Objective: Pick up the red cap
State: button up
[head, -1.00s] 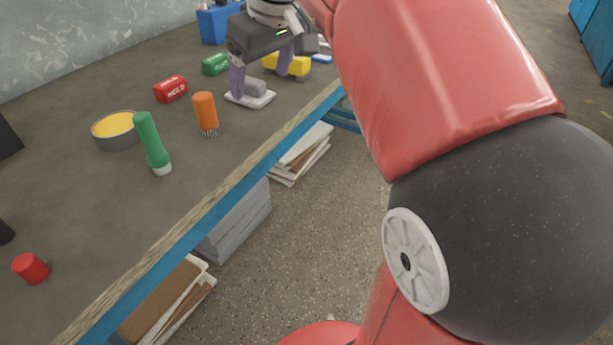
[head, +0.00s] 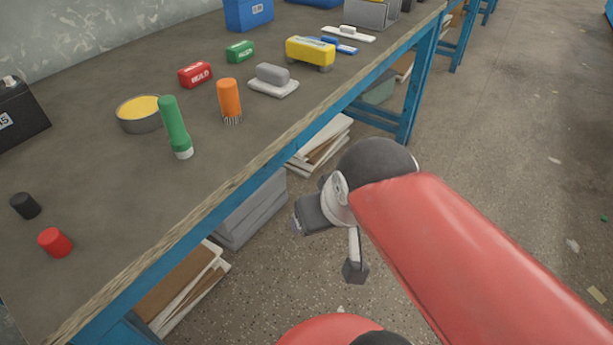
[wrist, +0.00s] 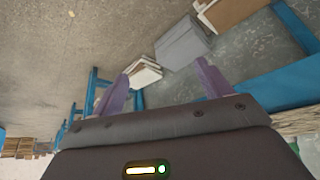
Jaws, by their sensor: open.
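The red cap (head: 55,242) is a small red cylinder lying on the grey workbench (head: 110,190) near its front edge, at the lower left of the head view. My gripper (wrist: 165,85) shows in the wrist view with its two purple fingers spread apart and nothing between them. In the head view my gripper (head: 297,226) hangs off the bench's front side, over the floor, well to the right of the red cap. Its fingers are mostly hidden there. The red cap is not seen in the wrist view.
A black cap (head: 25,205) lies just behind the red cap. A green flashlight (head: 174,125), an orange brush (head: 229,98), a yellow-filled tin (head: 140,112) and a grey float (head: 273,78) stand farther along. The wooden bench edge (head: 200,205) lies between my gripper and the bench top.

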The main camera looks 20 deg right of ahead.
aim_at(51, 239)
jog(key=k+l+u, duration=0.1)
jog(key=u, duration=1.6)
